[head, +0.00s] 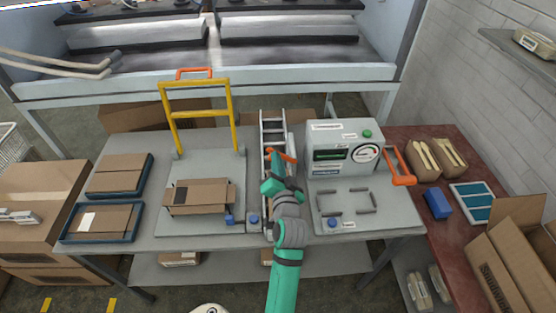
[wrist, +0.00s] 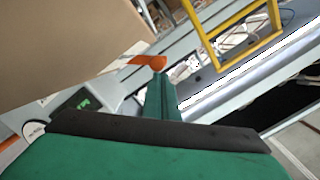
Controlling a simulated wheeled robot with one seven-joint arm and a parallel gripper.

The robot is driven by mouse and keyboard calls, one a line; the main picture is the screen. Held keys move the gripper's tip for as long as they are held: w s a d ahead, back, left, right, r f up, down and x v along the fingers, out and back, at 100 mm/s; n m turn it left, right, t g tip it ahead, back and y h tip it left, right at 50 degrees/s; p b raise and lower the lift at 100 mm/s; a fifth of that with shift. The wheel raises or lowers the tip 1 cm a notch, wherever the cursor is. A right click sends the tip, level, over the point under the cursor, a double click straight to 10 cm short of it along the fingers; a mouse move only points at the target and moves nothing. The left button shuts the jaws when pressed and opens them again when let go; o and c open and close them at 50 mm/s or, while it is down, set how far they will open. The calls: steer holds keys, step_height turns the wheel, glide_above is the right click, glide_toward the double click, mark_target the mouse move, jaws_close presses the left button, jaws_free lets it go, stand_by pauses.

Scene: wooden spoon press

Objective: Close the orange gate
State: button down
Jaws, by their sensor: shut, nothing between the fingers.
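An orange piece, which looks like the gate (head: 286,157), lies at the ladder-like metal rack (head: 272,128) in the middle of the table. In the wrist view an orange piece (wrist: 147,62) shows just beyond my fingertips. My gripper (head: 272,158) is shut and empty, right beside the orange piece. I cannot tell whether they touch. My gripper hides part of the orange piece and the lower rack, so how far the gate stands open is unclear.
A yellow frame with an orange handle (head: 230,112) stands over a board with a cardboard box (head: 200,194) at left. A grey-green machine (head: 340,140) with an orange lever (head: 402,168) stands close at right. Blue trays (head: 98,222) lie far left.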

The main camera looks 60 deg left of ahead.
steer(key=shift+w+d+r, duration=0.2)
steer(key=shift+w+r, duration=0.05)
steer(key=shift+r, duration=0.2)
steer(key=shift+w+d+r, duration=0.2)
steer(key=shift+d+r, duration=0.25)
steer(key=shift+r, duration=0.2)
steer(key=shift+w+d+r, duration=0.15)
steer(key=shift+d+r, duration=0.3)
steer(key=shift+r, duration=0.15)
steer(key=f+v, duration=0.1)
steer(key=v, duration=0.8)
steer(key=w+d+r+n+g+h, duration=0.1)
steer(key=w+r+n+g+h, duration=0.2)
steer(key=w+g, duration=0.35)
steer(key=shift+g+y, duration=0.35)
steer(key=shift+y, duration=0.05)
steer(key=x, duration=0.3)
steer(key=s+x, duration=0.1)
steer(key=x, duration=0.7)
steer(key=shift+s+a+f, duration=0.1)
steer(key=shift+s+f, duration=0.1)
steer(key=shift+s+a+f, duration=0.35)
steer(key=shift+f, duration=0.1)
